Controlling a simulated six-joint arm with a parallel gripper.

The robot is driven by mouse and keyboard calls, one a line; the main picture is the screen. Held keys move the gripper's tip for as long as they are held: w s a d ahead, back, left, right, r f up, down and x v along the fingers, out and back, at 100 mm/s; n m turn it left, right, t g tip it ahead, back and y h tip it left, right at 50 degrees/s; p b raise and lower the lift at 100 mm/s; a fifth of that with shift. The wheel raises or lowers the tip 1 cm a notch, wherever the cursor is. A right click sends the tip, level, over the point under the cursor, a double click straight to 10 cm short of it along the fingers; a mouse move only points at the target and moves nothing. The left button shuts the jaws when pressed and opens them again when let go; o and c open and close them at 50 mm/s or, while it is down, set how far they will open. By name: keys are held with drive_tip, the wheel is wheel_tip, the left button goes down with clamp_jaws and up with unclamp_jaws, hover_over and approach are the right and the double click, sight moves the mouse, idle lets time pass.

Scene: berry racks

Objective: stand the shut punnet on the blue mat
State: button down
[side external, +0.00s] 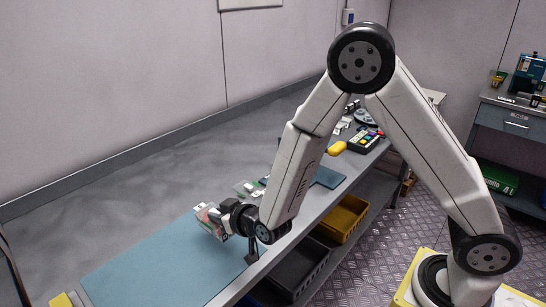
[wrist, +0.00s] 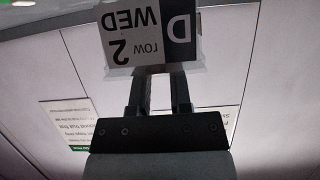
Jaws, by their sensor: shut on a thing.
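The punnet (side external: 205,217) is a small clear box with red and pale colours showing in the side external view. My gripper (side external: 224,217) is shut on it and holds it tilted. In the wrist view a printed label (wrist: 148,36) reading "D WED ROW 2", upside down, covers most of the punnet beyond my gripper (wrist: 159,82). The blue mat (side external: 140,272) lies flat on the bench. The punnet appears over the mat's far part. I cannot tell whether it touches the mat, and the small picture hides its lid edge.
Another clear pack (side external: 245,188) lies on the bench beyond my gripper. A yellow thing (side external: 337,148) and a keypad device (side external: 363,141) are farther back. Much of the mat is bare.

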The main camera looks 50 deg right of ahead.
drive_tip(key=shift+f, duration=1.7)
drive_tip(key=shift+f, duration=0.6)
drive_tip(key=c, duration=0.5)
unclamp_jaws()
drive_tip(key=shift+c, duration=0.2)
drive_tip(key=shift+r, duration=0.2)
drive_tip(key=shift+r, duration=0.45)
drive_tip(key=v, duration=1.2)
drive_tip(key=shift+w+d, duration=0.1)
